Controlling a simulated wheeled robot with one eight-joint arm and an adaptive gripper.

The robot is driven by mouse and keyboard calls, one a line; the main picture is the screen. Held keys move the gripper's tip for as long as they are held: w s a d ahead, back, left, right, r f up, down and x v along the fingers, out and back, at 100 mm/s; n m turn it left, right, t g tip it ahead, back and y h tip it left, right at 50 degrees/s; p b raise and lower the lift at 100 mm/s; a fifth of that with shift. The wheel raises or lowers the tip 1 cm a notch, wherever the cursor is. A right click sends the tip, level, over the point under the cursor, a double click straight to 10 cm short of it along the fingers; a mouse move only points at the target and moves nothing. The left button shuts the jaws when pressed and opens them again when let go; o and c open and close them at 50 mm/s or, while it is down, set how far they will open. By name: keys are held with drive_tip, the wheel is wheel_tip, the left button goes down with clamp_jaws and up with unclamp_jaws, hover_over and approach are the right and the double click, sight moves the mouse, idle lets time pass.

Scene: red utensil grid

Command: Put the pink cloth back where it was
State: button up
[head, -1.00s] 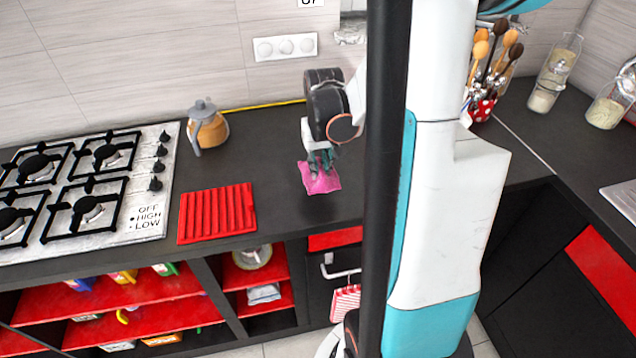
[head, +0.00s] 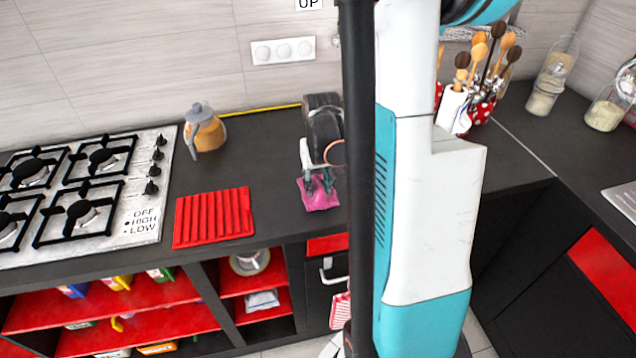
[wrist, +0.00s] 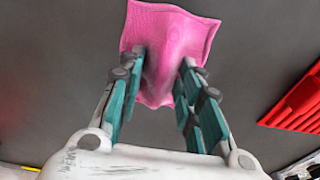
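The pink cloth (head: 320,199) is over the dark counter near its front edge, right of the red utensil grid (head: 213,217). My gripper (head: 318,180) points down onto the cloth from behind. In the wrist view, the cloth (wrist: 170,40) bulges in a fold between the two teal fingers of my gripper (wrist: 165,58). The fingers stand apart by about the width of that fold and seem to pinch it. The fingertips are partly hidden in the cloth. Whether the cloth touches the counter is hard to tell.
A stove (head: 80,195) lies left of the grid. An orange kettle (head: 205,133) stands behind the grid. A utensil holder (head: 483,106) and glass jars (head: 545,92) stand at the right. The counter between kettle and cloth is clear.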

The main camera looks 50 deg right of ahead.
sight(319, 186)
drive_tip(key=shift+r, duration=0.15)
wheel_tip(319, 186, up, 12)
drive_tip(key=s+p, duration=0.1)
drive_tip(key=p, duration=0.3)
drive_tip(key=shift+s+a, duration=0.15)
drive_tip(key=shift+a, duration=0.25)
